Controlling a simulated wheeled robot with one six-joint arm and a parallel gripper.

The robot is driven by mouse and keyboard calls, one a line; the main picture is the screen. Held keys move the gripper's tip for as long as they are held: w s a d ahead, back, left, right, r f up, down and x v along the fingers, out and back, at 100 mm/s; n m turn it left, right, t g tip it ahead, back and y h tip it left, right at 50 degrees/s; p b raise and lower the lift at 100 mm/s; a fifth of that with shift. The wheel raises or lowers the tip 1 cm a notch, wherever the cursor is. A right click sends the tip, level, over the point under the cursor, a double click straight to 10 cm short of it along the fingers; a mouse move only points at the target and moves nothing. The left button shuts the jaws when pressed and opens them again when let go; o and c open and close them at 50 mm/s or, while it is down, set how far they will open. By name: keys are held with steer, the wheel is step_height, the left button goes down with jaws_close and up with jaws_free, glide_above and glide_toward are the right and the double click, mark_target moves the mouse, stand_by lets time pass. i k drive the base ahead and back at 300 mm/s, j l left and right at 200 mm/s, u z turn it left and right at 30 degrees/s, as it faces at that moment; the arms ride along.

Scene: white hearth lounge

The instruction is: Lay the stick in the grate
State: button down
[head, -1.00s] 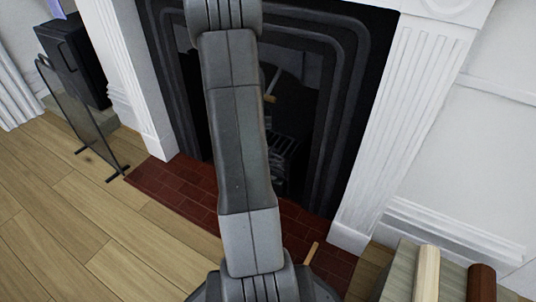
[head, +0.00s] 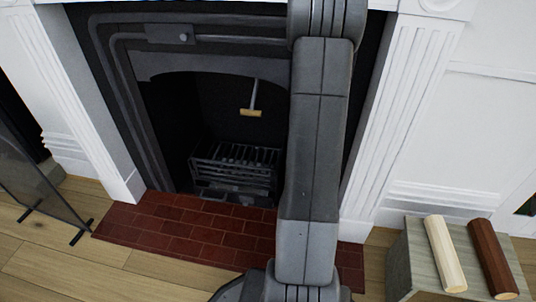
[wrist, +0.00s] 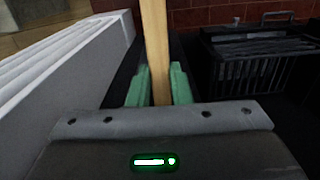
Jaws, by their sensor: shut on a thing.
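The stick (wrist: 155,45) is a pale wooden bar in the wrist view, running up from between the green finger pads and out at the top edge. My gripper (wrist: 160,88) is shut on it. The grate (head: 235,165) is a black barred basket inside the fireplace, low in the opening. In the wrist view the grate (wrist: 262,55) lies to the right of the stick, apart from it, with a white fluted pilaster on the left. In the head view my arm hides the gripper and stick.
A wooden handle (head: 251,112) on a grey rod hangs above the grate. The red brick hearth (head: 185,235) is bare where seen. A pale log (head: 445,255) and a dark red log (head: 492,258) lie on a grey-brown box at right. A dark screen (head: 45,190) stands at left.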

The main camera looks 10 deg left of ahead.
mark_target(226, 153)
steer(key=j+z, duration=0.1)
steer(key=j, duration=0.45)
steer(key=k+j+z, duration=0.1)
steer(key=j, duration=0.4)
steer(key=k+j+z, duration=0.1)
steer(key=j, duration=0.4)
steer(key=k+j+z, duration=0.1)
steer(key=j, duration=0.45)
steer(key=k+j+z, duration=0.1)
steer(key=j, duration=0.4)
steer(key=i+j, duration=0.1)
steer(key=j, duration=0.25)
steer(key=i+j, duration=0.15)
steer(key=j, duration=0.15)
